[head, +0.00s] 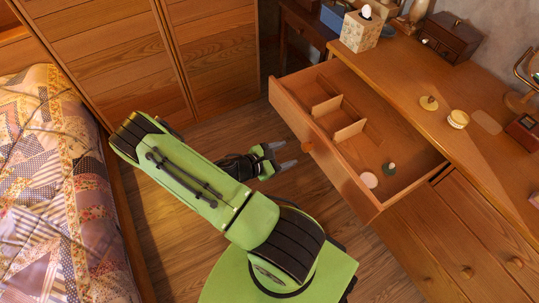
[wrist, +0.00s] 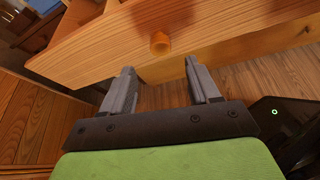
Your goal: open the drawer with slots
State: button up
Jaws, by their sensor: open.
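The drawer with slots (head: 370,188) is pulled well out of the wooden dresser (head: 415,75). Thin wooden dividers (head: 349,131) form slots at its far-left end. A round pale item (head: 369,179) and a small dark green item (head: 389,169) lie in its near part. A round wooden knob (head: 308,146) is on the drawer front, and it also shows in the wrist view (wrist: 160,43). My gripper (head: 284,156) is in front of the drawer front, open and empty. In the wrist view its fingers (wrist: 160,80) point toward the knob with a gap between.
A tissue box (head: 360,31), a dark wooden box (head: 449,38) and small round containers (head: 457,119) stand on the dresser top. Closed drawers (head: 465,250) are at the lower right. A bed with a patchwork quilt (head: 55,190) is at the left. Bare wooden floor lies between.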

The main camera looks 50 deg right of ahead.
jog(key=p+v, duration=0.1)
jog(key=v, duration=0.6)
jog(key=shift+a, duration=0.2)
jog(key=shift+w, duration=0.1)
jog(key=w+a+r+m+t+y+p, duration=0.25)
jog(key=a+r+m+y, duration=0.3)
jog(key=r, duration=0.45)
jog(key=w+a+r+m+t+y+p, duration=0.1)
jog(key=a+r+m+t+y+p, duration=0.2)
jog(key=a+r, duration=0.6)
jog(key=s+a+r+m+t+y+p, duration=0.1)
jog(key=s+a+r+t+y, duration=0.1)
jog(key=r, duration=0.6)
jog(key=s+a+r+m+t+y+p, duration=0.2)
jog(key=s+r, duration=0.3)
jog(key=r, duration=0.4)
jog(key=shift+s+a, duration=0.3)
jog(key=shift+a, duration=0.15)
